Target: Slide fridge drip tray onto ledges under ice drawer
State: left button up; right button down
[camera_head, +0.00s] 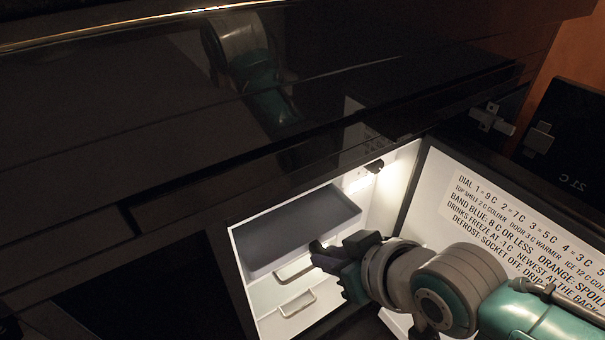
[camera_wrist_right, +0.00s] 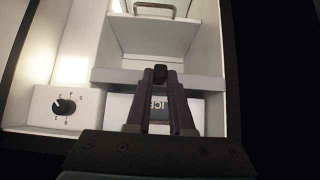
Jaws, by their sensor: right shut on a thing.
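The drip tray (camera_head: 300,232) is a shallow dark grey tray in the upper part of the open fridge, lying across its width. Its grey edge also shows in the right wrist view (camera_wrist_right: 112,80), which appears upside down. My right gripper (camera_head: 318,250) is at the tray's front edge, shut on it; its dark fingers (camera_wrist_right: 160,75) overlap that edge in the wrist view. The ledges cannot be made out. My left gripper is not in view.
Two drawer or shelf handles (camera_head: 298,303) show below the tray. A dial (camera_wrist_right: 64,106) sits on the fridge's side housing. The open fridge door (camera_head: 480,205) with printed text stands at the right, close to my right arm. A dark counter (camera_head: 330,100) overhangs the fridge.

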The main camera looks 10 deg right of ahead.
aim_at(289, 219)
jog(key=shift+w+a+f+b, duration=0.1)
jog(key=shift+w+a+b, duration=0.3)
jog(key=shift+w, duration=0.45)
jog(key=shift+w+a+b, duration=0.2)
jog(key=shift+w+b, duration=0.45)
jog(key=shift+w, duration=0.2)
jog(key=shift+w+a+f+b, duration=0.1)
jog(key=shift+w+a+b, duration=0.3)
jog(key=shift+w, duration=0.45)
jog(key=shift+w+a+b, duration=0.2)
jog(key=shift+w+b, duration=0.4)
jog(key=shift+w, duration=0.05)
jog(key=shift+w+a+b, duration=0.2)
jog(key=shift+w+b, duration=0.35)
jog(key=shift+w, duration=0.1)
jog(key=shift+w+a+r, duration=0.1)
jog(key=shift+w+r, duration=0.05)
jog(key=shift+w, duration=0.15)
jog(key=c, duration=0.7)
grip_release()
